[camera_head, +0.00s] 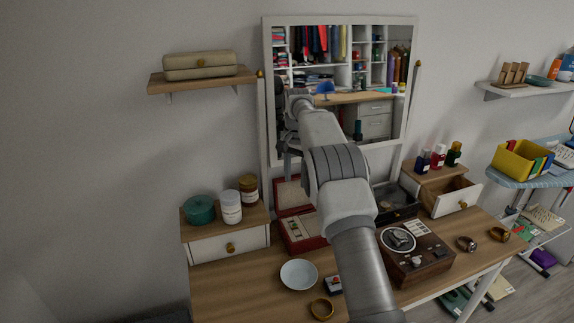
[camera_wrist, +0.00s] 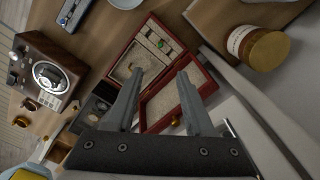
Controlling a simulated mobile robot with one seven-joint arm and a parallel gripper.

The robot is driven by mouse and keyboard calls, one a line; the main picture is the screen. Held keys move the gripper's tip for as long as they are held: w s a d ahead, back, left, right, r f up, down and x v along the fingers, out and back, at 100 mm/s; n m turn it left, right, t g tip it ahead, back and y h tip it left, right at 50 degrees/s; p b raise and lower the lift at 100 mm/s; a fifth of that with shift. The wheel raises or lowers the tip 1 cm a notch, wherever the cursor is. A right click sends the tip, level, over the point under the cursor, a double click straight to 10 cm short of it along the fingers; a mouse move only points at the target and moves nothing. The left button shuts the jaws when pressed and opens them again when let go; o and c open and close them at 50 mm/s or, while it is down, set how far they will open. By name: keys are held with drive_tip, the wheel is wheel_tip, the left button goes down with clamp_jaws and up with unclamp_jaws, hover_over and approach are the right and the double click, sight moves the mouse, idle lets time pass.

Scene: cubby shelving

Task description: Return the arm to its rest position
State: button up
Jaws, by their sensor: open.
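My arm (camera_head: 342,190) reaches up and forward over the dressing table (camera_head: 230,280), in front of the mirror (camera_head: 350,85). My gripper (camera_wrist: 160,72) is open and empty in the wrist view, with its two grey fingers apart. It is above an open red jewellery box (camera_wrist: 130,66), which has a light lining and small items in one tray. In the head view the red box (camera_head: 299,236) is partly hidden by my arm, and the fingers are hard to make out.
A white bowl (camera_head: 299,274), a wooden device with a dial (camera_head: 414,252) and a gold ring-shaped item (camera_head: 321,309) lie on the tabletop. Jars (camera_head: 231,207) stand on the left drawer unit. The right drawer (camera_head: 458,197) is open. A wall shelf (camera_head: 200,80) holds a case.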

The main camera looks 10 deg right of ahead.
drive_tip(key=s+r+n+t, duration=0.3)
drive_tip(key=s+r+n, duration=0.1)
drive_tip(key=s+r, duration=1.55)
drive_tip(key=s+f+n+t, duration=0.1)
drive_tip(key=s+f+n, duration=0.1)
drive_tip(key=s, duration=1)
drive_tip(key=s+f+n+t, duration=0.1)
drive_tip(key=s+f+n, duration=0.1)
drive_tip(key=s, duration=1)
drive_tip(key=shift+s+f+t+p, duration=0.3)
drive_tip(key=shift+s+f+p, duration=0.1)
drive_tip(key=shift+f, duration=0.3)
